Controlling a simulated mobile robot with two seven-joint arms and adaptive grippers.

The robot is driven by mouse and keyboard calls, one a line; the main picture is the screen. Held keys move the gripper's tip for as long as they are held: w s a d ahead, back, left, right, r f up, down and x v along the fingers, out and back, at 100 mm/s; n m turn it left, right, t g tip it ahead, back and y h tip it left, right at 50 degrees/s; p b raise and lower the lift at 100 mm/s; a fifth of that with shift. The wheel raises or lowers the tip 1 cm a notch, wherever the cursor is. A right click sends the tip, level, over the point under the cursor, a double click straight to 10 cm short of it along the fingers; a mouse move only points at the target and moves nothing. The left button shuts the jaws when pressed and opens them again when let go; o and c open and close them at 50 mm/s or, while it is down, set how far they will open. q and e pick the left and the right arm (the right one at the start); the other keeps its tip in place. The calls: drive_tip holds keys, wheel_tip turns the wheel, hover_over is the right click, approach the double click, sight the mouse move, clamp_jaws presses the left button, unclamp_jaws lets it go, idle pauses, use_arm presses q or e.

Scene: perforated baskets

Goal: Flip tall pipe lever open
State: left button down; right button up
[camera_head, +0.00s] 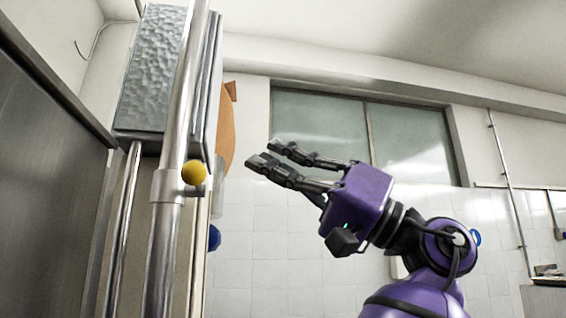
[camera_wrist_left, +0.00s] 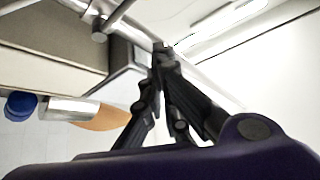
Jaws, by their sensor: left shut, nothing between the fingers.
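The tall pipe (camera_head: 176,100) is a shiny metal pipe running up the left part of the head view. A collar (camera_head: 167,186) sits around it with a short lever ending in a yellow ball (camera_head: 194,173). Which way the lever is turned is hard to tell, as the ball hides part of it. In the left wrist view the shut fingertips (camera_wrist_left: 163,56) show near a metal pipe. My right gripper is in neither view.
A grey box with a hammered face (camera_head: 153,65) is behind the pipe, with a thinner pipe (camera_head: 123,225) below it. An orange-brown panel (camera_head: 227,125) and a blue round thing (camera_head: 214,238) are behind. A grey metal surface (camera_head: 45,170) stands at the left.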

sight(197, 182)
use_arm(q)
drive_tip(key=s+p+x, duration=0.1)
drive_tip(key=x, duration=0.5)
drive_tip(key=f, duration=0.2)
drive_tip(key=s+f, duration=0.1)
drive_tip(key=shift+s+a+f, duration=0.1)
drive_tip(key=shift+a+f, duration=0.05)
drive_tip(key=shift+a, duration=0.25)
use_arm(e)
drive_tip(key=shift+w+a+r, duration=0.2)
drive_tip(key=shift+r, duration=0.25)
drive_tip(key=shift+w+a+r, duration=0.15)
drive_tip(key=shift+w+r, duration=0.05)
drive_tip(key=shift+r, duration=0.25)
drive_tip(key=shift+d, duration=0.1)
